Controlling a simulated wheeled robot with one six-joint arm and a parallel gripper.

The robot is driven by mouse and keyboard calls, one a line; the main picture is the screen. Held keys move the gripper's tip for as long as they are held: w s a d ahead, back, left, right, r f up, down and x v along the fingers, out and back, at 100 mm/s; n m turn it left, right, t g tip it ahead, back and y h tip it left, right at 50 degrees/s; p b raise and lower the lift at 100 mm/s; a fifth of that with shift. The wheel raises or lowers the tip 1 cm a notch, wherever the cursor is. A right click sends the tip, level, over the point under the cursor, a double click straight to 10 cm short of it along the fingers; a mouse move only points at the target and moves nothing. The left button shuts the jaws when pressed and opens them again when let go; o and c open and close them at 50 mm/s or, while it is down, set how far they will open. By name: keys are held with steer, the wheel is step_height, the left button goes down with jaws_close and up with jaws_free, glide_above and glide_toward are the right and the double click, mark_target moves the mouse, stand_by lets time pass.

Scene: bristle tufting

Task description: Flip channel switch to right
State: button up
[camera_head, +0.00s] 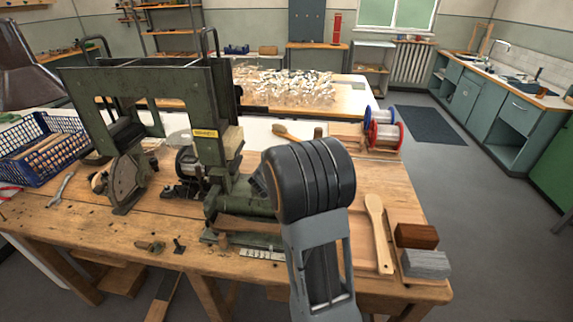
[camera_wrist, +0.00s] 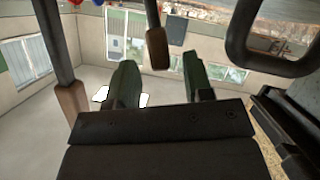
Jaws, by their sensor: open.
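The green tufting machine (camera_head: 150,85) stands on the wooden workbench. A white marked strip (camera_head: 262,254) lies along its base, and a small wooden knob (camera_head: 223,241) stands left of it. I cannot tell for sure which part is the channel switch. My gripper is hidden behind my own arm in the head view. In the wrist view my gripper (camera_wrist: 160,80) has its two dark fingers apart, with nothing between them. A lever with a brown end (camera_wrist: 157,48) shows just beyond the fingers. A second brown-ended lever (camera_wrist: 72,105) shows at the left. Contact is unclear.
A dark loop handle (camera_wrist: 285,68) shows at the right of the wrist view. A wooden spatula (camera_head: 377,235), a brown block (camera_head: 416,236) and a grey block (camera_head: 427,264) lie on the bench's right. A blue basket (camera_head: 40,155) stands at the left.

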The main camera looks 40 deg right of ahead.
steer(key=shift+x, duration=2.5)
steer(key=shift+c, duration=0.5)
jaws_close()
